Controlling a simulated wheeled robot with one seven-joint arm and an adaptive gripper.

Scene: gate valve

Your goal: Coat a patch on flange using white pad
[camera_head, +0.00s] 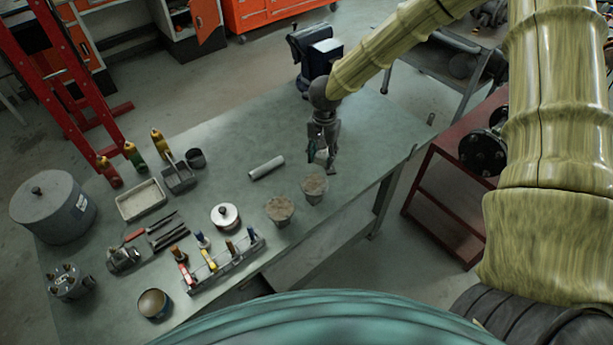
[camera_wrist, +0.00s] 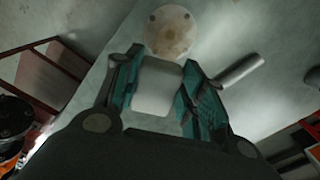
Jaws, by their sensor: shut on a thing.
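My gripper (camera_head: 321,162) points down over the right part of the grey-green bench, close to a round, beige-topped piece (camera_head: 314,186). In the wrist view, my gripper (camera_wrist: 159,62) is shut on a white pad (camera_wrist: 156,90), a pale rounded block between its teal fingers. Beyond the fingertips lies a round pale disc, seemingly the flange (camera_wrist: 172,33), with small dark holes near its rim and a brownish patch in its middle. I cannot tell whether the pad touches it. In the head view the fingers largely hide the pad.
A second beige-topped piece (camera_head: 280,209) stands to the left, and a white cylinder (camera_head: 267,168) lies behind. A vise (camera_head: 313,55) stands at the back.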

